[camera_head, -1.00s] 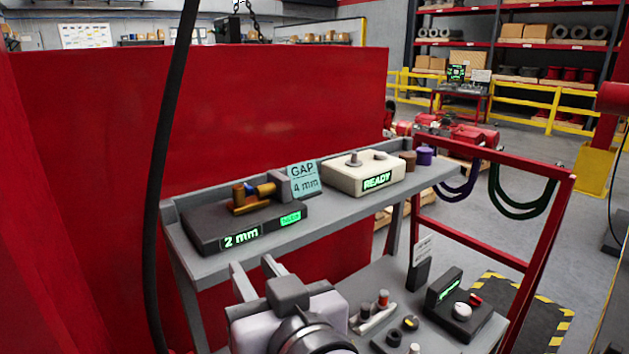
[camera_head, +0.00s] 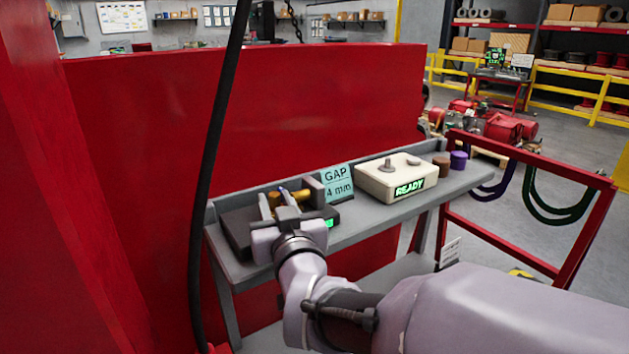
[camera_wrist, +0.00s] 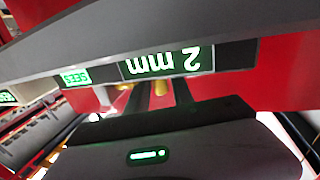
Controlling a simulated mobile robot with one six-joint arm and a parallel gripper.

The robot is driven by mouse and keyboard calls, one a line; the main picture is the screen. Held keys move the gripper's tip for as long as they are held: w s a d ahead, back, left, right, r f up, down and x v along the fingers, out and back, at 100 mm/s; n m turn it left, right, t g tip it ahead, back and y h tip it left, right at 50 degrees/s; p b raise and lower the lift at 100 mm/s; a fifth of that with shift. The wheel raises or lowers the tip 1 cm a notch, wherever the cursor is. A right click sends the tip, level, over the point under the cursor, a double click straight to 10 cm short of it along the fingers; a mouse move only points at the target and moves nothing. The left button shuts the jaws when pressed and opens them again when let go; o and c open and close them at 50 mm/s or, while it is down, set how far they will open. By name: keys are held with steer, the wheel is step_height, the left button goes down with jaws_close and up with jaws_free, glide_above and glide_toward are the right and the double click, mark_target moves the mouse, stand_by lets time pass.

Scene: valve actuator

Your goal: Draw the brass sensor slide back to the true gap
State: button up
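The dark gauge block (camera_head: 238,232) sits at the left end of the grey bench shelf. The brass slide (camera_head: 274,199) stands on it, partly hidden by my gripper, with a brass barrel (camera_head: 302,195) to its right. My gripper (camera_head: 275,202) is at the block, its two fingers apart on either side of the slide's post. I see no clear contact. In the wrist view the picture is upside down. The block's display (camera_wrist: 167,62) reads 2 mm, and brass (camera_wrist: 160,88) shows between the fingers. A card (camera_head: 338,183) reads GAP 4 mm.
A cream box (camera_head: 395,182) with a READY display stands right of the card. Brown (camera_head: 441,166) and purple (camera_head: 458,160) cylinders stand beyond it. A red wall (camera_head: 240,120) rises behind the shelf. A black cable (camera_head: 215,150) hangs at the left. A red rail frame (camera_head: 530,255) stands right.

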steer(key=shift+w+a, duration=0.2)
steer(key=shift+w, duration=0.4)
jaws_close()
stand_by(1.1)
